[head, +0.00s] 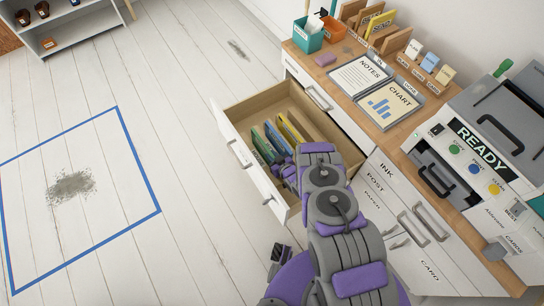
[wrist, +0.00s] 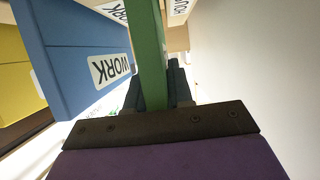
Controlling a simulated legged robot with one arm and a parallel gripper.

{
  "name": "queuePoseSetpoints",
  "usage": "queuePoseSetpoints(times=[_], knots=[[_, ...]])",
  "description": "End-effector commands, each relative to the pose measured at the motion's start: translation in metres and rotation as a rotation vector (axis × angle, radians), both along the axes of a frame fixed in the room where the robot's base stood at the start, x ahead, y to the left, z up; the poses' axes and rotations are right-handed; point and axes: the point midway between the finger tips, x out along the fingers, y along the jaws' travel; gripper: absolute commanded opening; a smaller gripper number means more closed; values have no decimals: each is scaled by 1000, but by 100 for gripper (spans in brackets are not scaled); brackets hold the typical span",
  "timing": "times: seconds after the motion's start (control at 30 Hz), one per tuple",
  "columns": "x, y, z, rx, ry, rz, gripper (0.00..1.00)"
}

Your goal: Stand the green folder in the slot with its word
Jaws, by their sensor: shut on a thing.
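In the head view the green folder (head: 262,146) stands on edge in the open drawer (head: 231,132), leftmost of the folders there. My gripper (head: 284,172) reaches into the drawer at the folders' near end, its fingers partly hidden. In the wrist view the green folder (wrist: 149,45) runs upright between the dark fingers of my gripper (wrist: 155,88), which is shut on it. A label on the green folder cannot be read. The slotted wooden rack (head: 395,41) is on the desk at the top; its slot labels are too small to read.
Beside the green folder are a blue folder (wrist: 80,60) labelled WORK and a yellow folder (wrist: 18,75). Another yellow folder (head: 379,22) stands in the rack. NOTES (head: 358,75) and CHART (head: 389,104) boards lie before the rack.

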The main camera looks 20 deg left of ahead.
Motion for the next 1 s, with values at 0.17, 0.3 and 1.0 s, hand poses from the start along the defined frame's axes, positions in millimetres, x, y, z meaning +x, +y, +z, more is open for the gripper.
queuePoseSetpoints(times=[0.17, 0.3, 1.0], knots=[[0, 0, 0, 1, -1, 0, 36], [0, 0, 0, 0, 0, 0, 50], [-40, -50, 29, -2, 4, -5, 51]])
